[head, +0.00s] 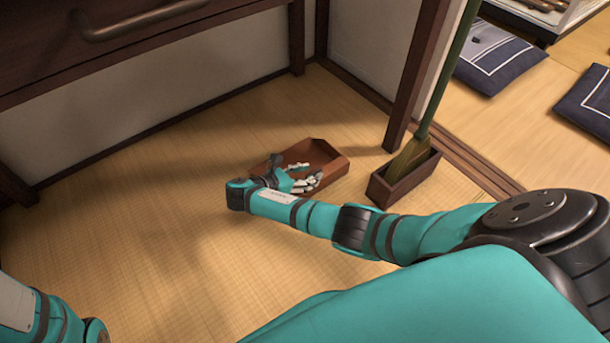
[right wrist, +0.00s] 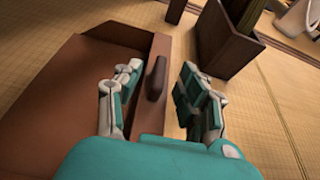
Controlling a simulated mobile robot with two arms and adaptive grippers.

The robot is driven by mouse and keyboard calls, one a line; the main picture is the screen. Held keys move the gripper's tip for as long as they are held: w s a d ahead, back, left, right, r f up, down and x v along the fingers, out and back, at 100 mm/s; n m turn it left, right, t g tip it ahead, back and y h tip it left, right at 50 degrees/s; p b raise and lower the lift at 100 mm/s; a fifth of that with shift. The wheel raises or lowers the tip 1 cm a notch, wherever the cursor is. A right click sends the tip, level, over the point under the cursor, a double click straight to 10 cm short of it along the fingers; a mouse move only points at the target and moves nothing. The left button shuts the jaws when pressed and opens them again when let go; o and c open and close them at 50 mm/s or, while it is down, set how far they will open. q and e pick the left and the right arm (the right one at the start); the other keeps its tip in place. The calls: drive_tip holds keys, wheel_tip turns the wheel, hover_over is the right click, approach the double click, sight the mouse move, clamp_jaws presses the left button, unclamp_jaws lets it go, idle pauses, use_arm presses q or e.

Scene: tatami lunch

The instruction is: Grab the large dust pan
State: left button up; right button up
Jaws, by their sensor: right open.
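The large dust pan (head: 316,150) is a reddish-brown, shallow open pan lying on the tatami floor in the middle of the head view. It fills the left of the right wrist view (right wrist: 75,75). Its short, dark, rounded handle (right wrist: 156,78) stands on its edge there. My right gripper (head: 306,173) is low over the pan in the head view. In the right wrist view the gripper (right wrist: 160,76) is open, with one finger on each side of the handle; I cannot tell whether either touches. Part of my left arm shows at bottom left in the head view, without its gripper.
A dark wooden box (head: 401,185) holding a green-handled broom (head: 440,90) stands just right of the pan, by a wooden post (head: 413,75). A wooden cabinet (head: 150,50) is at upper left. Dark blue cushions (head: 497,62) lie at right. The tatami left of the pan is clear.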

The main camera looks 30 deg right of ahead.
drive_tip(key=shift+x, duration=0.8)
drive_tip(key=shift+c, duration=0.5)
drive_tip(key=shift+a, duration=0.1)
clamp_jaws()
